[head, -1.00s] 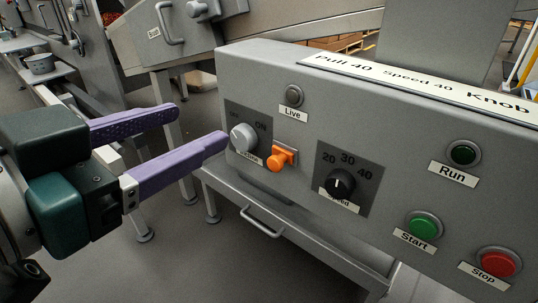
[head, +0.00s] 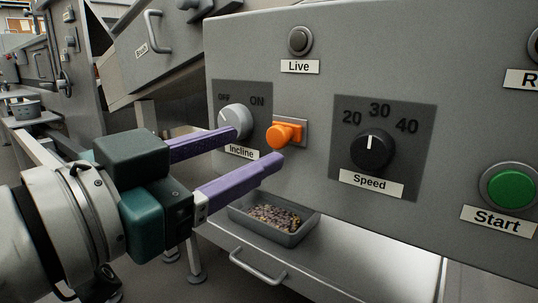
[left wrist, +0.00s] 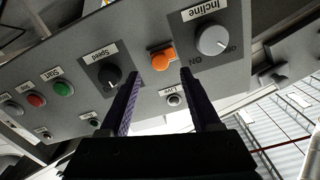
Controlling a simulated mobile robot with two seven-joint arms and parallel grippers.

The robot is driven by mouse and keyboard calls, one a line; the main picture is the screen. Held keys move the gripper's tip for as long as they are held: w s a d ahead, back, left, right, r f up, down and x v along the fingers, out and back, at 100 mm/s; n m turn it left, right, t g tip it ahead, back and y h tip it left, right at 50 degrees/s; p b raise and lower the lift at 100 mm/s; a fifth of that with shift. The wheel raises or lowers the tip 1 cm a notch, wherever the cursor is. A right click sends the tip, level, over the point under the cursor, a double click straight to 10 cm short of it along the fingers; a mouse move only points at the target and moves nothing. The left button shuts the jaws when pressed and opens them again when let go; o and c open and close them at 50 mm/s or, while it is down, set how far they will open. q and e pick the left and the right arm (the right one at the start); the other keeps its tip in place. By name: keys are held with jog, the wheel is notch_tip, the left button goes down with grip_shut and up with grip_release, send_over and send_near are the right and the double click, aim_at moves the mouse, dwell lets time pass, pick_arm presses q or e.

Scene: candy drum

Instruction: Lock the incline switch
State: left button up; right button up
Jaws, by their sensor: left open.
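The incline switch (head: 235,121) is a round grey knob on a dark plate marked OFF and ON, with an "Incline" label below. Just right of it an orange lock piece (head: 284,134) sticks out from a small metal plate. My left gripper (head: 259,146) is open with purple fingers. In the head view one finger overlaps the knob's lower left edge and the other lies below the orange piece. In the left wrist view the orange piece (left wrist: 162,59) shows between and beyond the fingertips, and the knob (left wrist: 212,39) is outside them. Nothing is between the fingers. My right gripper is out of view.
The black speed knob (head: 372,150) and green start button (head: 512,188) are further right on the panel. The live button (head: 300,40) is above the orange piece. A grey tray (head: 285,236) of small candies stands below the panel.

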aim_at(274, 138)
pick_arm(q)
jog(key=shift+b+x, duration=0.75)
jog(key=shift+x, duration=1.55)
grip_shut()
